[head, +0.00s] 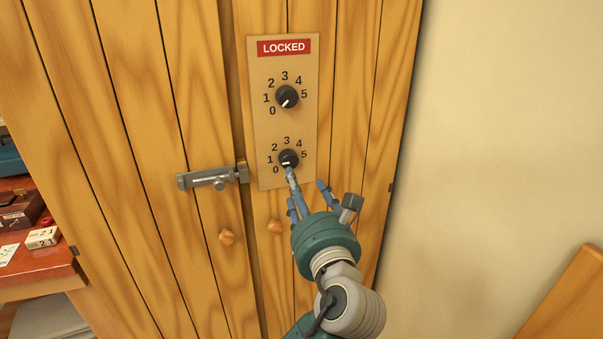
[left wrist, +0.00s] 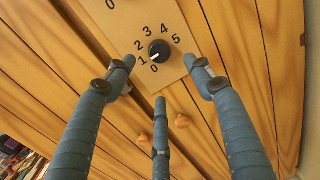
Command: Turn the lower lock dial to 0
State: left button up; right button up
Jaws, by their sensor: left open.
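The lower lock dial (head: 289,157) is a round black knob on a tan panel (head: 268,135), ringed by the numbers 0 to 5. In the left wrist view, the lower dial (left wrist: 159,51) has a white mark pointing down-left, around 1 and 0; I cannot tell exactly which. My left gripper (head: 304,188) is open, its blue fingers spread just below and in front of the dial. One fingertip overlaps the dial's lower edge in the head view; contact is unclear. In the left wrist view the gripper (left wrist: 160,76) is empty. My right gripper is not in view.
The upper dial (head: 287,97) has its mark toward 0, under a red LOCKED sign (head: 284,47). A metal latch (head: 212,178) crosses the wooden doors' gap. Wooden knobs (head: 226,237) sit below. A red-brown shelf (head: 40,262) with small items is at left; bare wall at right.

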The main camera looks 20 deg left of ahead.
aim_at(290, 164)
pick_arm(q)
jog(key=p+x, duration=0.1)
jog(key=x, duration=1)
jog(key=shift+f, duration=0.2)
jog(key=shift+s, duration=0.1)
jog(key=c, duration=1.1)
